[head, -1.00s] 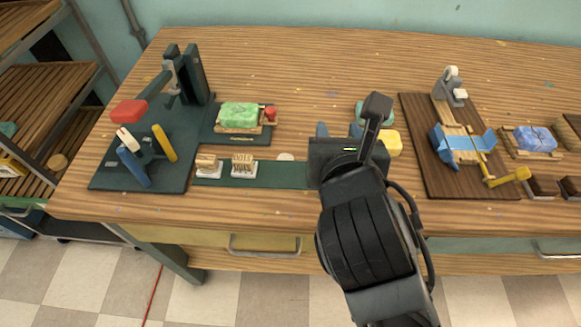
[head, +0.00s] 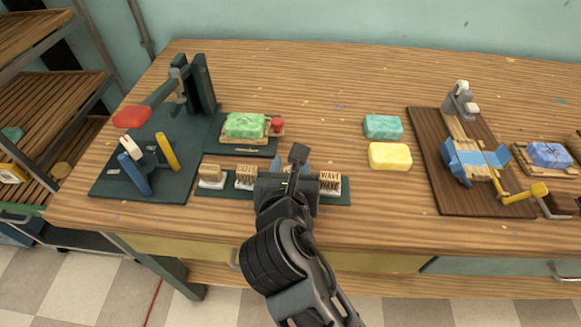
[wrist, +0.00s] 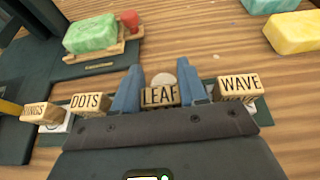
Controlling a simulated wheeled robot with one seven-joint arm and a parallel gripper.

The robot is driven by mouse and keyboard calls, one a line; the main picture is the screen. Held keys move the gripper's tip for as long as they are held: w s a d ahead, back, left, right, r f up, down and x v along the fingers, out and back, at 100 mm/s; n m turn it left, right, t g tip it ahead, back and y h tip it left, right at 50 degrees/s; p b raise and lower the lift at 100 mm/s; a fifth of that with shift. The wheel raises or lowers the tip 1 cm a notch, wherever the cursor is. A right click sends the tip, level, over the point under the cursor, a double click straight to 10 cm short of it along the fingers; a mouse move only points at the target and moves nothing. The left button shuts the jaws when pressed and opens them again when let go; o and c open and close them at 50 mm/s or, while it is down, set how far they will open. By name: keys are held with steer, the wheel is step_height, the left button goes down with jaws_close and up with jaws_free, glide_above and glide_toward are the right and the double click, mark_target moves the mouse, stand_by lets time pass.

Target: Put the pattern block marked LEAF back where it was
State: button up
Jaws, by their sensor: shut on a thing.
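The pattern block marked LEAF (wrist: 160,96) is between the blue fingers of my gripper (wrist: 160,88) in the wrist view, and the fingers are shut on it. A pale round disc shows just behind the block. My gripper (head: 290,166) is over the dark green strip (head: 346,187) in the head view, where the gripper hides the LEAF block. The block marked DOTS (wrist: 91,102) stands to its left and the block marked WAVE (wrist: 240,84) to its right. A block marked RINGS (wrist: 40,109) is farther left. I cannot tell whether LEAF touches the strip.
A green soap (head: 245,125) sits on a wooden tray beside a red knob. A teal soap (head: 383,127) and a yellow soap (head: 390,156) lie on the table. A press (head: 190,90) stands left; a brown board (head: 430,165) with a blue cradle is right.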

steer(key=o, duration=1.1)
steer(key=shift+s+r, duration=0.15)
steer(key=p+v, duration=0.1)
steer(key=v, duration=1)
steer(key=shift+s+r, duration=0.2)
steer(key=shift+s, duration=0.1)
